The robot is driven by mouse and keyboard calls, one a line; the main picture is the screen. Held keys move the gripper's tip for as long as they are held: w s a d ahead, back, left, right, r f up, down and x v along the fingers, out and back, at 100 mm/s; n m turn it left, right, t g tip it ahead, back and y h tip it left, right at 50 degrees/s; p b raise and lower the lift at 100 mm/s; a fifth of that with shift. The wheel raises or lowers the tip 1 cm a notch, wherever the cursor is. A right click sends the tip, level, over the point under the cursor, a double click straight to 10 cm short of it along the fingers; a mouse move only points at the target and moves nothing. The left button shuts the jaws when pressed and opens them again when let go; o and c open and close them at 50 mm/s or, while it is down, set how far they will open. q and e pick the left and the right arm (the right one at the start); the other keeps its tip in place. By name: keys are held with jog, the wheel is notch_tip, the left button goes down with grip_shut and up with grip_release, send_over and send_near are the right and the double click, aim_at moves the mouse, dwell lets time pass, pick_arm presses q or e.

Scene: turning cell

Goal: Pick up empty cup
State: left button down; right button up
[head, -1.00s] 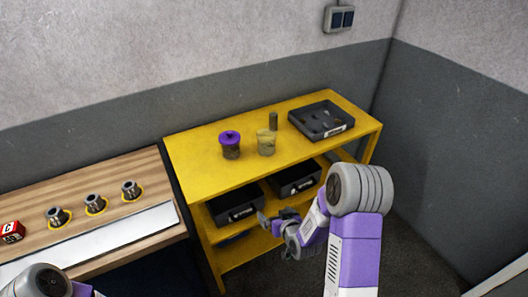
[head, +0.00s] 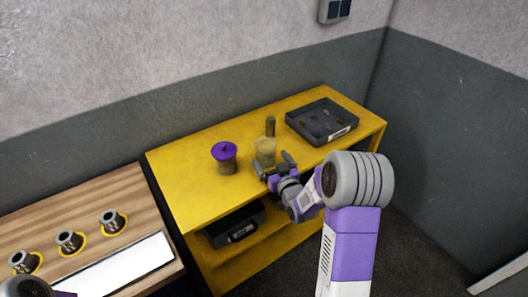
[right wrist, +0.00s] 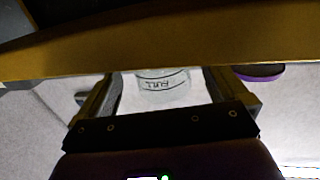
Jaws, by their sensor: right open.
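A pale, see-through cup (head: 265,148) stands upright on the yellow shelf top. It also shows in the right wrist view (right wrist: 163,85), upside down, between my fingers, with dark lettering that seems to read "FULL". I cannot make out any contents. My right gripper (head: 274,163) is open at the shelf's front edge, just in front of this cup, fingers towards it; I cannot tell whether they touch. My left gripper is out of view.
The yellow shelf (head: 185,180) has a front edge close under my right gripper. A dark post (head: 270,126) stands behind the pale cup. A black tray (head: 322,122) lies at the right. A black bin (head: 236,232) sits below. A wooden bench (head: 60,215) holds several metal parts.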

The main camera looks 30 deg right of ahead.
aim_at(270, 161)
jog(key=w, duration=0.2)
jog(key=w+f, duration=0.1)
jog(key=shift+w+d+f, duration=0.15)
jog(key=shift+w+d, duration=0.05)
jog(key=shift+w, duration=0.2)
jog(key=shift+w+d, duration=0.1)
jog(key=shift+w, duration=0.55)
jog(key=shift+c, duration=0.3)
jog(key=c, duration=0.8)
jog(key=shift+r+b, duration=0.2)
jog(key=shift+b, duration=0.15)
jog(key=shift+c, duration=0.2)
